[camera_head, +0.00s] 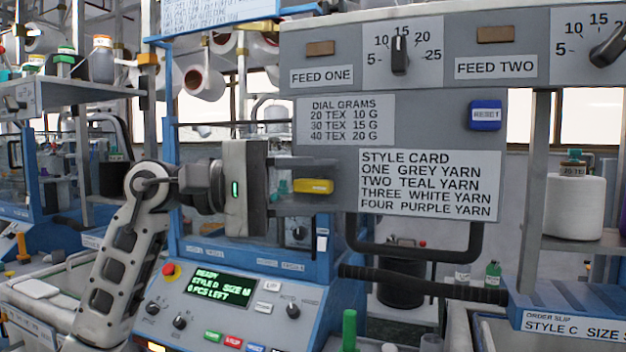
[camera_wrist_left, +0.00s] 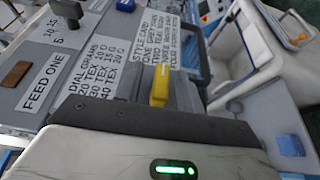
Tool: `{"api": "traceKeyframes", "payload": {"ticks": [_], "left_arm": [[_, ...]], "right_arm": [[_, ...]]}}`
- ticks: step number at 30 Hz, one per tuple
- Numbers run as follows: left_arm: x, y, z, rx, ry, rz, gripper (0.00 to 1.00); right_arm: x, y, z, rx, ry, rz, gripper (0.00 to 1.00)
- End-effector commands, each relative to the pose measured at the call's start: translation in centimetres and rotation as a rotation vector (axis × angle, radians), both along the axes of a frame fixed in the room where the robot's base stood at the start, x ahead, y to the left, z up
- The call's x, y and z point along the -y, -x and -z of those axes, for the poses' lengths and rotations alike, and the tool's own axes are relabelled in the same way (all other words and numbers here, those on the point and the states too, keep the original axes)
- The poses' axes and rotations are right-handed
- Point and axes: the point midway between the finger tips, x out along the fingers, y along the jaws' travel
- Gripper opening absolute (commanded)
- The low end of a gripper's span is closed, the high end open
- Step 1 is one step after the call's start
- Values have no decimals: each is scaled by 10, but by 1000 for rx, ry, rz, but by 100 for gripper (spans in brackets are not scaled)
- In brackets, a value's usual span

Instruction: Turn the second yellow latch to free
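A yellow latch (camera_head: 313,186) shows at the left edge of the grey panel, lying level in the head view. It also shows in the left wrist view (camera_wrist_left: 160,85), just ahead of my gripper. My left gripper (camera_head: 303,187) reaches in from the left, one finger above the latch and one below it. The fingers look apart, with a gap around the latch; I cannot tell whether either touches it. No second yellow latch can be made out. My right gripper is not in view.
The grey panel (camera_head: 410,107) carries dials, labels and a blue block (camera_head: 485,115). Below is a control console (camera_head: 225,300) with a green display. A black curved bar (camera_head: 415,255) hangs under the panel. A white yarn cone (camera_head: 574,206) stands on the right shelf.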

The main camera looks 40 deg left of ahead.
Motion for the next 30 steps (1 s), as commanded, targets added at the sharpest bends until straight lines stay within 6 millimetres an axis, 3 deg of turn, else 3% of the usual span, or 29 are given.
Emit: {"api": "traceKeyframes", "payload": {"ticks": [4, 8, 20, 30], "left_arm": [[0, 0, 0, 0, 0, 0, 34], [0, 0, 0, 0, 0, 0, 0], [0, 0, 5, 11, 47, 1, 0], [0, 1, 10, 68, 275, 2, 0]], "right_arm": [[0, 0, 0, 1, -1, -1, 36], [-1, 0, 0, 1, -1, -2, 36], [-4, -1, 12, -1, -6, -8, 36], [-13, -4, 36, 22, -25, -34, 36]]}}
